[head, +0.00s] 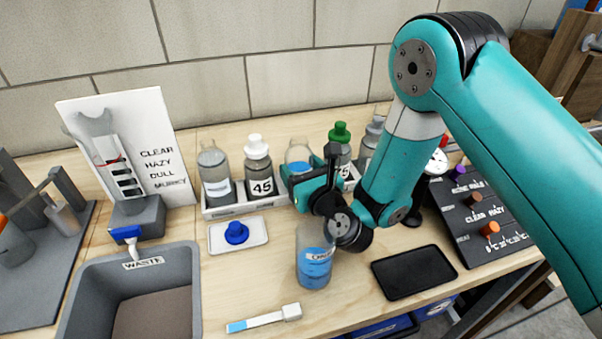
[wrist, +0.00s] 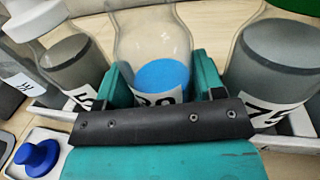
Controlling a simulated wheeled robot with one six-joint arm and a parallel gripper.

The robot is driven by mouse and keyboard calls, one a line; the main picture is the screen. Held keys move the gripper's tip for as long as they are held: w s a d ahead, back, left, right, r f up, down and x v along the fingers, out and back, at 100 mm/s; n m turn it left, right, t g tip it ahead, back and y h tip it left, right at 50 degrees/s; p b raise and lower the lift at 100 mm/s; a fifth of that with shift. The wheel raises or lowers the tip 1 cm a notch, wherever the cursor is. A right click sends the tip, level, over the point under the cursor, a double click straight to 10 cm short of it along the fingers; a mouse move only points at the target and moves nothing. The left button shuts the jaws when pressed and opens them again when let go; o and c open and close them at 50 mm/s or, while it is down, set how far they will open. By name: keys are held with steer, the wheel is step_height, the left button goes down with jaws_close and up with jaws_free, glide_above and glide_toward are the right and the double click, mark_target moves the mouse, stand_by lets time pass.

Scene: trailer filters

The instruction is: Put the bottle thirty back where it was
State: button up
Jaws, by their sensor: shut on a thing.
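The bottle thirty (head: 298,153) is clear, uncapped, with blue contents. In the wrist view the bottle (wrist: 160,75) stands between my jaws, its label partly hidden by the gripper. My gripper (head: 312,178) is shut on it; the jaws (wrist: 164,88) press its sides. It is upright in the gap of the white rack (head: 226,210) between the bottle 45 (head: 258,170) and a green-capped bottle (head: 341,145), whose label reads 75 in the wrist view (wrist: 270,75). Its base is hidden, so I cannot tell whether it rests on the rack.
A blue cap (head: 237,233) lies on a small white tray (head: 257,237). A black pad (head: 413,272), a strip (head: 265,319) and a waste basin (head: 75,290) are nearby.

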steer(key=shift+f, duration=0.1)
steer(key=o, duration=0.9)
steer(key=shift+r, duration=0.3)
steer(key=b+v, duration=0.6)
steer(key=shift+s+d+f, duration=0.1)
steer(key=shift+s+f, duration=0.15)
steer(key=shift+f, duration=0.1)
steer(key=shift+s+d+r+b, duration=0.2)
steer(key=shift+s+d+b, duration=0.1)
steer(key=shift+s, duration=0.15)
